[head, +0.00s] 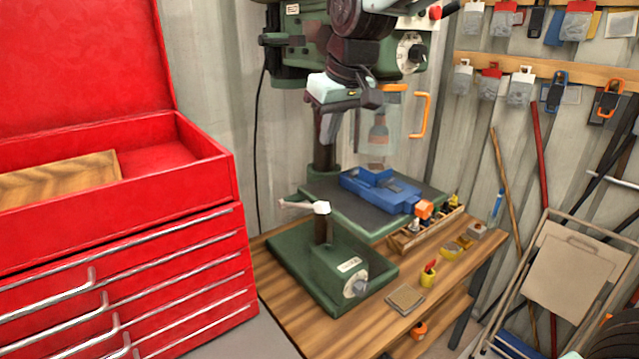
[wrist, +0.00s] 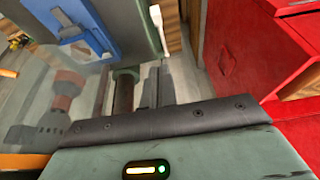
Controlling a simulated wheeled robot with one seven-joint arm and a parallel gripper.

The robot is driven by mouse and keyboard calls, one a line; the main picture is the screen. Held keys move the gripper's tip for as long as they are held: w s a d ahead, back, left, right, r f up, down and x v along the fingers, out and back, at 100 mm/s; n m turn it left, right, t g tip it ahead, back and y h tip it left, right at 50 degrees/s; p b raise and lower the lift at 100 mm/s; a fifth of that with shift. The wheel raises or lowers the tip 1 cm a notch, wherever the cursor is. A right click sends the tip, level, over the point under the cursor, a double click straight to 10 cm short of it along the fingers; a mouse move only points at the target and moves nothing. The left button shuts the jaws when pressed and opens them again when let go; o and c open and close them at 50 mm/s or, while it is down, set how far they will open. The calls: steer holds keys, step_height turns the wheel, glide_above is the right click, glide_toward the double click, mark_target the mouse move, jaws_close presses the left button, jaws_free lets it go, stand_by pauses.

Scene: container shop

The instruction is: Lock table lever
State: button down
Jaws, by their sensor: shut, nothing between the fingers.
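A pale lever (head: 294,205), which looks like the table lever, sticks out to the left beside the drill press column, below the table's left corner. It also shows as a pale bar near the top of the wrist view (wrist: 172,25). The drill press table (head: 325,190) is dark green and carries a blue vise (head: 375,188). My gripper (head: 326,138) is shut and empty. It points down in front of the column, above the table and clear of the lever. Its fingers also show in the wrist view (wrist: 157,82).
A clear guard with an orange handle (head: 424,115) hangs right of my gripper around the chuck. The green base (head: 340,285) stands on a wooden bench (head: 285,310). A small wooden tray (head: 425,232) sits beside the vise. A red tool chest (head: 190,255) fills the left.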

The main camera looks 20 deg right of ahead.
steer(key=p, duration=0.3)
glide_above(323, 203)
steer(key=w, duration=0.2)
step_height(323, 203, down, 8)
steer(key=shift+s+a+f, duration=0.1)
steer(key=shift+a+f, duration=0.05)
steer(key=shift+f, duration=0.1)
steer(key=f+p, duration=0.1)
steer(key=s+f, duration=0.1)
steer(key=f, duration=0.1)
steer(key=shift+f+p, duration=0.15)
steer(key=shift+p, duration=0.2)
steer(key=shift+s+d+f, duration=0.1)
steer(key=shift+d+f, duration=0.1)
steer(key=shift+f, duration=0.45)
